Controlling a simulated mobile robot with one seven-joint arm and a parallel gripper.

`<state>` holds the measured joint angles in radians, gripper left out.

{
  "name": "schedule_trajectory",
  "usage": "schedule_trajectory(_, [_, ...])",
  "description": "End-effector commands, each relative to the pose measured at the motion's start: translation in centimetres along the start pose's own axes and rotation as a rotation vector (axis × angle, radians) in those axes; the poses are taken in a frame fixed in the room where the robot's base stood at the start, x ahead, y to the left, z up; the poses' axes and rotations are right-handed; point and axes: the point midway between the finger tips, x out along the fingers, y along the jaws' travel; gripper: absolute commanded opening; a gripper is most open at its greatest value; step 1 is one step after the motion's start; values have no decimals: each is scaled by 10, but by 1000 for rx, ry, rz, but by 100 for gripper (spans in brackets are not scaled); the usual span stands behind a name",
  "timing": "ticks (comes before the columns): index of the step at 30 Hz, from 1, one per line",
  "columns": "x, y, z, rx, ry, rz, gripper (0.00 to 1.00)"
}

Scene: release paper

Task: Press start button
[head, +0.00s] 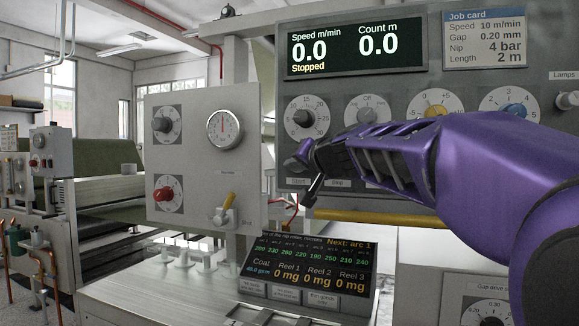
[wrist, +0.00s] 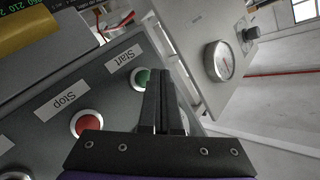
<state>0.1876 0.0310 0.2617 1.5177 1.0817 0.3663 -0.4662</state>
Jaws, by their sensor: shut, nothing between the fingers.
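The green start button (wrist: 140,77) shows in the wrist view on a grey panel, beside its "Start" label (wrist: 120,56). My gripper (wrist: 161,75) is shut and empty. Its fingers overlap the right side of the green button in the wrist view; I cannot tell whether they touch it. In the head view my gripper (head: 297,162) is in front of the lower left of the grey control panel (head: 290,95), above the "Start" label (head: 298,181). The green button is hidden there. The display (head: 350,45) reads speed 0.0, count 0.0, "Stopped".
A red stop button (wrist: 87,122) with a "Stop" label (wrist: 61,99) sits left of the start button in the wrist view. Several dials lie above my gripper in the head view. A pale panel (head: 190,125) with a gauge stands to the left, and a tilted screen (head: 305,270) below.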

Motion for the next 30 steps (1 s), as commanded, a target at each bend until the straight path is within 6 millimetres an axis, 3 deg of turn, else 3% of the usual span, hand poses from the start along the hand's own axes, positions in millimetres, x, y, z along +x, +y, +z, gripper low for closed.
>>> schedule_trajectory(30, [6, 4, -4, 0, 0, 0, 0])
